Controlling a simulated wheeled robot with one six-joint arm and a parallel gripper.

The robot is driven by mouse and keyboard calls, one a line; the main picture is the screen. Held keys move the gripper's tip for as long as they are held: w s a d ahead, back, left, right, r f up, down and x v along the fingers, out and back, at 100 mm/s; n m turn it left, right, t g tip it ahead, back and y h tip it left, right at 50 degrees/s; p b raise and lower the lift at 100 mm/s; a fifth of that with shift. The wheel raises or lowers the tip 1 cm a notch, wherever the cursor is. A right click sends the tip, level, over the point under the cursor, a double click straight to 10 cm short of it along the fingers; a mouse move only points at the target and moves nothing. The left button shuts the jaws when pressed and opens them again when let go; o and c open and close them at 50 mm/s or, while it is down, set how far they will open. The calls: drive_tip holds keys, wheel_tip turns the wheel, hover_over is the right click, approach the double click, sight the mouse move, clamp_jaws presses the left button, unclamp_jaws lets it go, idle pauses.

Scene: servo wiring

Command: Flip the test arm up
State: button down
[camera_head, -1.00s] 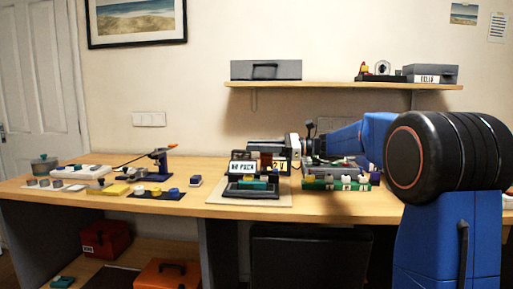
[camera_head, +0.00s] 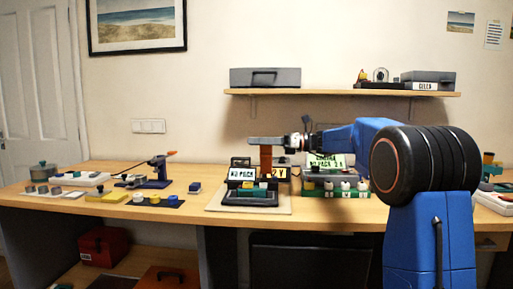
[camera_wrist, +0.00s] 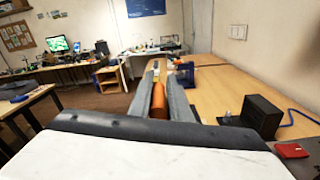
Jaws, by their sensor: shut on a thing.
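My gripper (camera_head: 262,141) reaches in from the right above the test stand on the bench. It is shut on an upright orange-brown handle (camera_head: 265,159), which looks like part of the test arm. In the wrist view the two grey fingers of my gripper (camera_wrist: 159,88) close around the orange handle (camera_wrist: 158,102). The dark test stand (camera_head: 251,195) sits below on a pale mat (camera_head: 222,206). It has a lit display (camera_head: 241,173) with text and a teal-and-yellow piece at its front. The arm's hinge is too small to make out.
A green rack (camera_head: 336,194) with white-topped parts and a sign card (camera_head: 326,161) stands close on the right. A shelf (camera_head: 340,93) hangs above.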

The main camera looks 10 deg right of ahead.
drive_tip(key=shift+w+d+r+m, duration=0.1)
drive_tip(key=shift+w+d+m, duration=0.05)
drive_tip(key=shift+w, duration=0.35)
drive_tip(key=shift+w+d+r+m, duration=0.1)
drive_tip(key=shift+w+d+m, duration=0.05)
drive_tip(key=shift+w, duration=0.35)
drive_tip(key=shift+f, duration=0.1)
drive_tip(key=c, duration=1.7)
unclamp_jaws()
drive_tip(key=shift+w, duration=0.1)
drive_tip(key=shift+d, duration=0.1)
drive_tip(key=v, duration=1.7)
drive_tip(key=shift+d, duration=0.1)
